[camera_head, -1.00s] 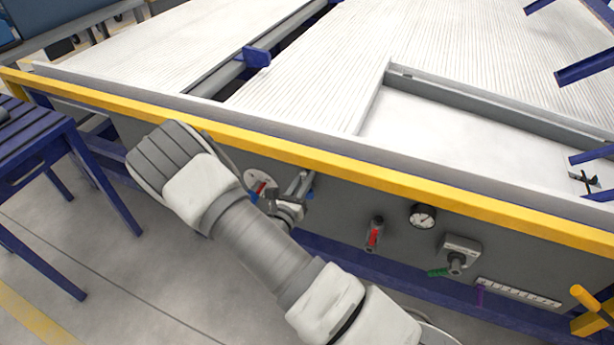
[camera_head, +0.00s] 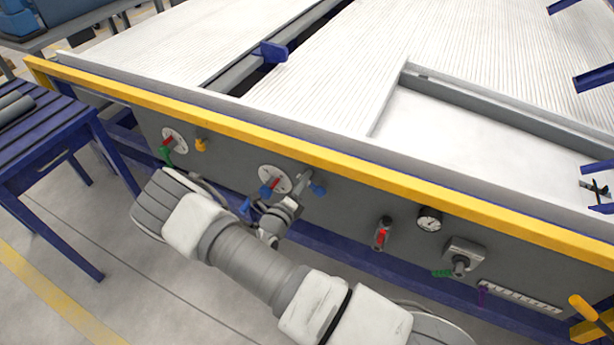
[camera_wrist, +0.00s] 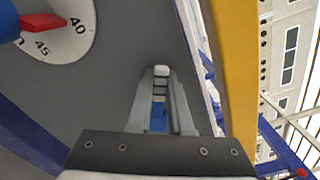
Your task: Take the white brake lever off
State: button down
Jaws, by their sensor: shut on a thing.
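My gripper (camera_head: 292,202) is in front of the grey panel, just to the lower right of a round white dial with a red pointer (camera_head: 274,180). In the wrist view its two pale fingers (camera_wrist: 160,95) are closed around a narrow piece with a white end (camera_wrist: 161,71), dark bands and a blue part. This appears to be the white brake lever. The fingers hide its sides. I cannot tell whether it still touches the panel. The dial also shows in the wrist view (camera_wrist: 62,35), at the upper left.
A yellow rail (camera_head: 330,158) runs above the panel. A second dial (camera_head: 173,140) is at the left; a red-handled valve (camera_head: 382,234), a gauge (camera_head: 429,218) and a grey switch (camera_head: 462,254) are at the right. A blue bench (camera_head: 62,140) stands at the left. Open floor lies in front.

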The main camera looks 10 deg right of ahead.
jog(key=shift+w+a+f+n, duration=0.15)
jog(key=shift+f+n, duration=0.3)
jog(key=shift+n, duration=0.45)
jog(key=shift+s+a+f+n, duration=0.1)
jog(key=shift+f+n, duration=0.35)
jog(key=shift+n, duration=0.45)
jog(key=c, duration=0.8)
grip_release()
jog(key=p+v, duration=0.1)
jog(key=v, duration=1.6)
jog(key=shift+a+p, duration=0.15)
jog(key=shift+p, duration=0.25)
jog(key=shift+r, duration=0.1)
